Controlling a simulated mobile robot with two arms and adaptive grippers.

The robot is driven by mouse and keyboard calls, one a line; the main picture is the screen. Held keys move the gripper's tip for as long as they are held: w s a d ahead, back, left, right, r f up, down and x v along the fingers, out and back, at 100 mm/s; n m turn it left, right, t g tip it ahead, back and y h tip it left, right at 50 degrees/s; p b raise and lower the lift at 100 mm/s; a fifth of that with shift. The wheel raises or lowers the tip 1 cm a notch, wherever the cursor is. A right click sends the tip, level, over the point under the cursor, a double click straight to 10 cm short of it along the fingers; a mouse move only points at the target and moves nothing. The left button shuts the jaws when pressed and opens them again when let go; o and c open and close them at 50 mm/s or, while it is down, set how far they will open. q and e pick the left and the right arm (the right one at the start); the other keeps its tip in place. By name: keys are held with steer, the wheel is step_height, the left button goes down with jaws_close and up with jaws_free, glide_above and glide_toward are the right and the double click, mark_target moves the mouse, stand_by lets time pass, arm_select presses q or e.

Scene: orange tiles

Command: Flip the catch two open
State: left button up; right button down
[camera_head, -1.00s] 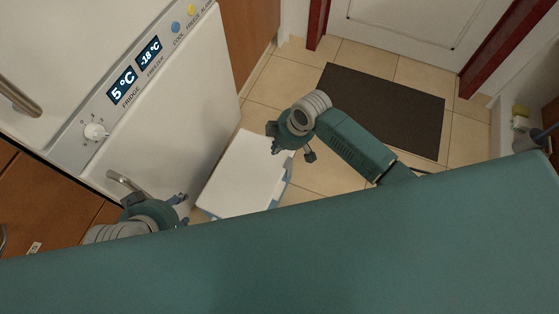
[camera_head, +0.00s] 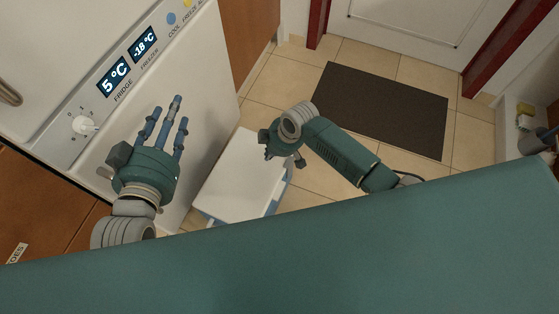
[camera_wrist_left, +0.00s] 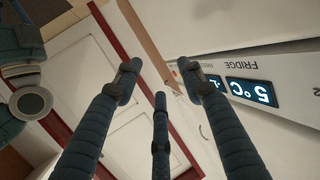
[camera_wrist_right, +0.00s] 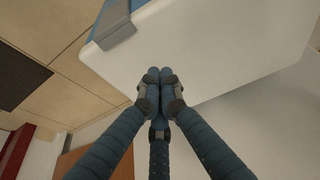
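A cool box with a white lid (camera_head: 240,180) and blue sides stands on the floor beside the fridge. In the right wrist view its lid (camera_wrist_right: 215,50) fills the upper right, and a grey catch (camera_wrist_right: 115,24) sits at its edge by the blue side. I cannot tell which catch this is. My right gripper (camera_wrist_right: 160,76) has its fingertips together, with nothing visible between them; it is above the lid in the head view. My left gripper (camera_head: 168,118) is open and empty, fingers spread, in front of the fridge door.
The white fridge (camera_head: 200,65) with its displays and knob (camera_head: 84,125) stands at the left. A dark mat (camera_head: 382,108) lies on the tiled floor, before a white door (camera_head: 410,25) with a red frame. Tiled floor is free right of the box.

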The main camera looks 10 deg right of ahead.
mark_target(277, 163)
steer(key=shift+b+x, duration=0.45)
steer(key=shift+x, duration=0.6)
steer(key=shift+s+d+r, duration=0.1)
steer(key=shift+s+d, duration=0.75)
steer(key=shift+d, duration=0.3)
arm_select(q)
step_height(277, 163, up, 7)
steer(key=w+d+t+h, duration=0.1)
steer(key=t, duration=0.2)
steer(key=shift+r, duration=0.15)
arm_select(e)
steer(key=shift+s+d, duration=0.35)
steer(key=shift+d, duration=0.1)
arm_select(q)
steer(key=shift+d+r+t, duration=0.1)
steer(key=shift+t, duration=0.2)
